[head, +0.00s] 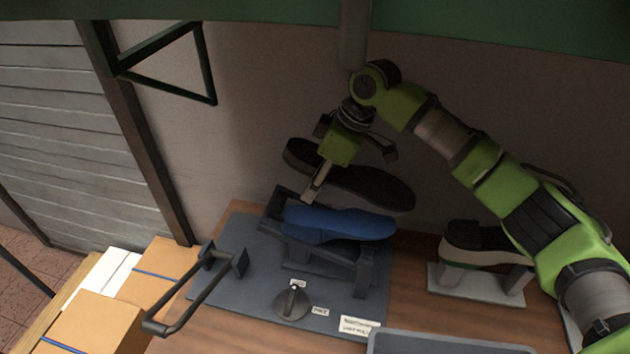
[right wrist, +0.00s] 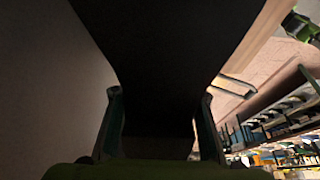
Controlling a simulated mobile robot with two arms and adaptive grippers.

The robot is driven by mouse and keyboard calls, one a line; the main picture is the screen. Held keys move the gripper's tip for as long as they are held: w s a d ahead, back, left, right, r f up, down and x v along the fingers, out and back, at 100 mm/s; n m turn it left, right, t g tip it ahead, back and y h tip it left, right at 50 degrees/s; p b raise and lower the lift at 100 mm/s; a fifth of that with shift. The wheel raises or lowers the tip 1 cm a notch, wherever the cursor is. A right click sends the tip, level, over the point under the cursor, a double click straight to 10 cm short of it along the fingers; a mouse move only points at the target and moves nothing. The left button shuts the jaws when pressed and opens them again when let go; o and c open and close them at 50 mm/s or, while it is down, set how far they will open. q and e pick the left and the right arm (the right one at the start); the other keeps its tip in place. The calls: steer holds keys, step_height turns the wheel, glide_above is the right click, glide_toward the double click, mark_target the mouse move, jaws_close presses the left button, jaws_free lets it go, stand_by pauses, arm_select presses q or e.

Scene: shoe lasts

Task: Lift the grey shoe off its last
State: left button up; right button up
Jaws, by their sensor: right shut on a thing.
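The shoe (head: 375,187), which looks very dark grey here, is held sole up above the blue last (head: 335,223). In the head view a strip of wall shows between much of the shoe and the last, and they look apart. The blue last lies bottom up on a dark stand (head: 363,277). My right gripper (head: 322,180) is shut on the shoe from above, near its left part. In the right wrist view the dark shoe (right wrist: 160,45) fills the space between the two fingers. My left gripper is not in view.
A dark base plate (head: 230,262) carries a knob (head: 292,303) and a handle (head: 190,305). Another dark shoe (head: 475,240) with a pale midsole sits on a grey stand (head: 475,285) at right, close to my right arm. Boxes (head: 95,325) stand at lower left. A grey tray (head: 440,343) is at the front.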

mark_target(315, 164)
steer(key=shift+r+p, duration=2.1)
steer(key=shift+r, duration=0.35)
